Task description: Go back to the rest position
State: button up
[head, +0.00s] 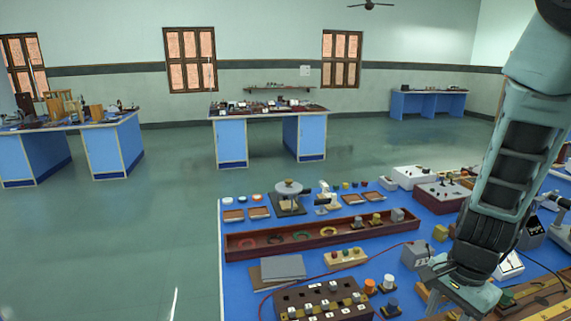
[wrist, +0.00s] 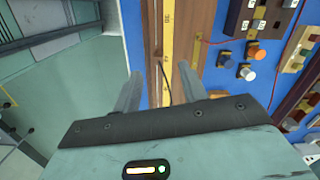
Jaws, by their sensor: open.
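My gripper shows in the wrist view (wrist: 160,85), pointing down with its two grey fingers apart and nothing between them. Below it is a wooden board with a yellow scale strip (wrist: 168,50), beside the edge of the blue bench top. I cannot tell how far above the board the fingers are. In the head view my arm comes down on the right, over the near part of the blue bench (head: 232,290).
The blue bench holds a long dark red tray (head: 290,244), a dark box with several plugs (head: 290,297), an orange knob (head: 370,286) and a white knob (head: 389,282). Other benches (head: 268,113) stand further back. Green floor (head: 130,240) is clear to the left.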

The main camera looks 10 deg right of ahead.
jog(key=s+a+r+n+b, duration=0.1)
jog(key=s+a+r+n, duration=0.1)
jog(key=a+n, duration=0.5)
jog(key=s+a+r+n+b, duration=0.1)
jog(key=s+a+r+n, duration=0.2)
jog(key=s+a+n, duration=0.2)
jog(key=s+a+r+n+b, duration=0.1)
jog(key=s+a+n, duration=0.3)
jog(key=a+n, duration=0.6)
jog(key=shift+r, duration=0.85)
